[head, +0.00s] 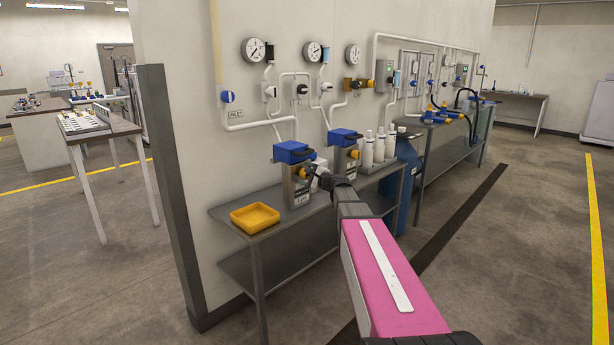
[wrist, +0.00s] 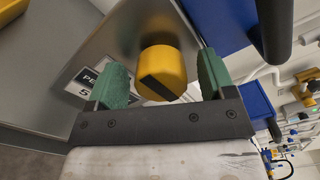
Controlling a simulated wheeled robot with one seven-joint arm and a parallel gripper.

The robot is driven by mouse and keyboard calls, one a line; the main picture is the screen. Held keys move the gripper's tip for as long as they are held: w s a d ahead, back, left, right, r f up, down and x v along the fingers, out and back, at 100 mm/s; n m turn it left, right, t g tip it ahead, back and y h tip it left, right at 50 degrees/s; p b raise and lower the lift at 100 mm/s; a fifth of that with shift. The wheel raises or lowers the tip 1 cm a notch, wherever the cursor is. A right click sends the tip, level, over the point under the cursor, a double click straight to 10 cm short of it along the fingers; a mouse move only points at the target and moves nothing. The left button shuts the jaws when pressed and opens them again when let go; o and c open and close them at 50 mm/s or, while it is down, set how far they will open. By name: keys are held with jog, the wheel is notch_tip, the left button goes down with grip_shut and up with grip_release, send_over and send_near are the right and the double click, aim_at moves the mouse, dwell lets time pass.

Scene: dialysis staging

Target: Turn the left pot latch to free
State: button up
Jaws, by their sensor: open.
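The left pot (head: 298,190) is a grey housing with a blue lid (head: 293,152), standing on the steel bench. Its latch, a yellow round knob with a black bar (wrist: 160,72), is on the grey face in the wrist view. The bar runs at a slant across the knob. My gripper (wrist: 163,80) is open, with one green finger on each side of the knob. I cannot tell whether the fingers touch it. In the head view my gripper (head: 314,181) is at the left pot's right front and partly hides it.
The right pot with a blue lid (head: 344,138) stands just behind. A yellow tray (head: 255,217) is at the bench's left end. White filter cartridges (head: 379,147) and a blue cylinder (head: 408,180) are to the right. Gauges and pipes line the wall above.

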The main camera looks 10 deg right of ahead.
jog(key=v, duration=1)
jog(key=shift+s+d, duration=0.2)
jog(key=shift+s, duration=0.1)
jog(key=s+a+f+n+g+h, duration=0.1)
jog(key=s+a+f+n+g, duration=0.4)
jog(key=f, duration=0.3)
jog(key=s+a+f+n+g+h, duration=0.1)
jog(key=s+a+f+n+g, duration=0.25)
jog(key=s+f, duration=0.4)
jog(key=s+d+f+n+g+h, duration=0.2)
jog(key=s+f+n+g+h, duration=0.4)
jog(key=s+f, duration=0.6)
jog(key=s+n+h, duration=0.2)
jog(key=s, duration=0.1)
jog(key=shift+s+h, duration=0.3)
jog(key=shift+s, duration=0.05)
